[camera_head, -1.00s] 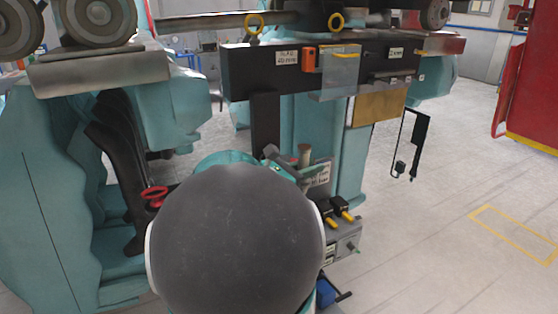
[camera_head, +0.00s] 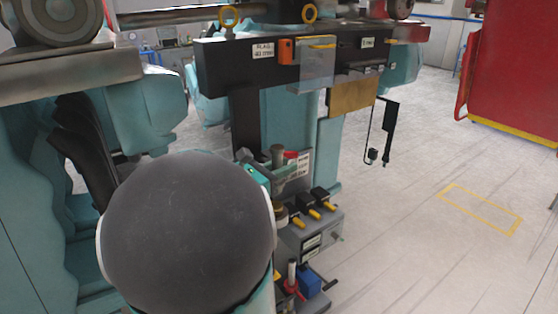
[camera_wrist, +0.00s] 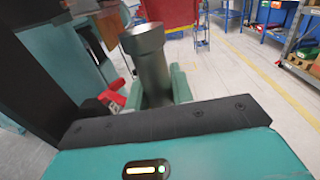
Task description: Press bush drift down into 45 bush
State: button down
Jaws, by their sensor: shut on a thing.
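The bush drift (camera_wrist: 146,55) is a dark grey steel cylinder with a wider head, standing up between the teal fingers of my gripper (camera_wrist: 157,92) in the wrist view. My gripper is shut on it. In the head view the drift's top (camera_head: 277,153) shows above my gripper (camera_head: 284,172), beside a white-labelled plate (camera_head: 303,165). The drift's lower end is hidden. I cannot surely pick out the 45 bush; a tan ring (camera_head: 280,209) shows partly behind my large grey arm joint, just below the gripper.
A grey block with several black, yellow-tipped pieces (camera_head: 313,211) is close right of my gripper. A blue box (camera_head: 309,283) is below. A black beam (camera_head: 235,62) with a clear guard (camera_head: 317,64) crosses above. Open floor (camera_head: 400,235) lies to the right; a red cabinet (camera_head: 516,70) stands beyond.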

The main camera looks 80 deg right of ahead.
jog(key=shift+w+f, duration=0.25)
jog(key=shift+f, duration=0.45)
jog(key=shift+s+f, duration=0.15)
jog(key=shift+f, duration=0.95)
jog(key=shift+w+a+f, duration=0.1)
jog(key=shift+w, duration=0.1)
jog(key=shift+f, duration=1.4)
dwell(2.4)
jog(key=c, duration=1.1)
grip_release()
jog(key=shift+c, duration=0.2)
